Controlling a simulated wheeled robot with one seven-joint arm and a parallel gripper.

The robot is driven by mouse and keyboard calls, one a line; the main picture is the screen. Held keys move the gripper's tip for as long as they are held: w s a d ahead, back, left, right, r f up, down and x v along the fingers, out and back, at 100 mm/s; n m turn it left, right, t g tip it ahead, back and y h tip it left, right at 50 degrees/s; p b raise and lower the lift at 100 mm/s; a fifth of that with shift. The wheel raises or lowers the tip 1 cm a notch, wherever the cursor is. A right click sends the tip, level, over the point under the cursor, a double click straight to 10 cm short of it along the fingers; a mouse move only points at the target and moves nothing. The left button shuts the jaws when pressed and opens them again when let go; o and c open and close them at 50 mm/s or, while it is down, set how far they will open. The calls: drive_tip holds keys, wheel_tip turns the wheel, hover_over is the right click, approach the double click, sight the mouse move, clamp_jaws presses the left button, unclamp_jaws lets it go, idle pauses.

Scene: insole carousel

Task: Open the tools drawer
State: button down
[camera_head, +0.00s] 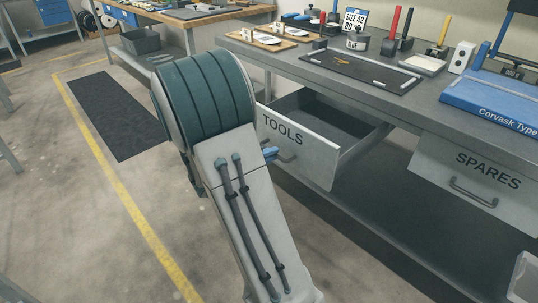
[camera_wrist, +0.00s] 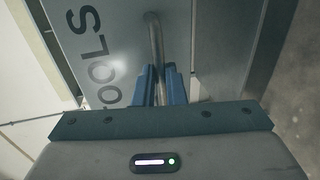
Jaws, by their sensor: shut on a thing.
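The tools drawer (camera_head: 318,151) is pulled out from under the workbench, its grey front marked TOOLS and its inside showing. The visible part of its inside looks empty. My gripper (camera_head: 271,153) is at the drawer's front, partly hidden behind my arm. In the wrist view, the blue fingers of my gripper (camera_wrist: 161,84) are shut on the drawer handle (camera_wrist: 154,38), a metal bar. The drawer front (camera_wrist: 112,50) shows in that view with part of the TOOLS lettering. The handle's right end also shows in the head view (camera_head: 289,158).
The spares drawer (camera_head: 470,172) is shut at the right, with its own handle. The workbench top (camera_head: 290,62) holds a dark mat, a blue box and several tools. Open floor (camera_head: 110,215) lies to the left, with a black mat (camera_head: 112,115) and a yellow line.

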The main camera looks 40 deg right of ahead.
drive_tip(key=c, duration=1.5)
unclamp_jaws()
drive_tip(key=p+v, duration=0.2)
drive_tip(key=v, duration=1.2)
drive_tip(key=shift+d, duration=0.1)
